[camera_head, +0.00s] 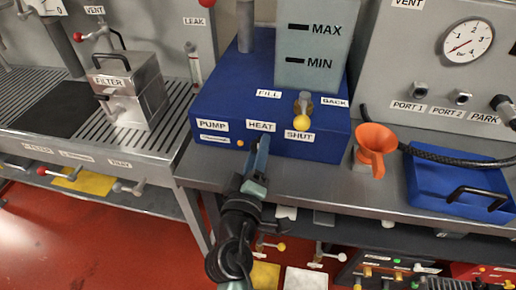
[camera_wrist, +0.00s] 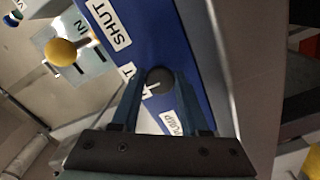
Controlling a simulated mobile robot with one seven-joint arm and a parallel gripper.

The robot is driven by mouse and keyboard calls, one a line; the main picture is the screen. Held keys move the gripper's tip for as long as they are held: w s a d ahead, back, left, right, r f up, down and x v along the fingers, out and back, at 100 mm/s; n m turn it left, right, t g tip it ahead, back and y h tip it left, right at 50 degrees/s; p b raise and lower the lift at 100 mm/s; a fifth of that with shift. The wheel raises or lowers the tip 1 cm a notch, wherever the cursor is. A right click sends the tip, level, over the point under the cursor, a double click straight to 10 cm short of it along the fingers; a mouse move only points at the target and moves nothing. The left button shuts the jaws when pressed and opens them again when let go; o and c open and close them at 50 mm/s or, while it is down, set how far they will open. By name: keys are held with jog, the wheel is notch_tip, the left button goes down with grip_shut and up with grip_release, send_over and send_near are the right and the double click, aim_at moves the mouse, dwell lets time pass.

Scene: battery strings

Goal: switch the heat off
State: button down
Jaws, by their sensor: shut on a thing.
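The blue unit (camera_head: 210,100) has PUMP, HEAT and SHUT labels on its front. The HEAT label (camera_head: 261,126) is just above my gripper (camera_head: 262,146) in the head view. In the wrist view a dark round knob (camera_wrist: 159,79) sits on the blue face between the two fingers of my gripper (camera_wrist: 160,90). The fingers are shut on this heat knob, one at each side. The knob and fingers partly cover the label beside it. In the head view my gripper hides the knob, and its turn position cannot be told.
A yellow-ended valve handle (camera_head: 302,122) sticks out right of the HEAT label. A small orange lamp (camera_head: 240,143) is left of my gripper. An orange funnel (camera_head: 372,145) and a blue tray (camera_head: 425,187) stand on the bench to the right. A filter box (camera_head: 130,85) stands left.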

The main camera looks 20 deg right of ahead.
dwell(0.3)
jog(key=shift+c, duration=2.2)
grip_release()
jog(key=b+v, duration=0.2)
jog(key=v, duration=1.1)
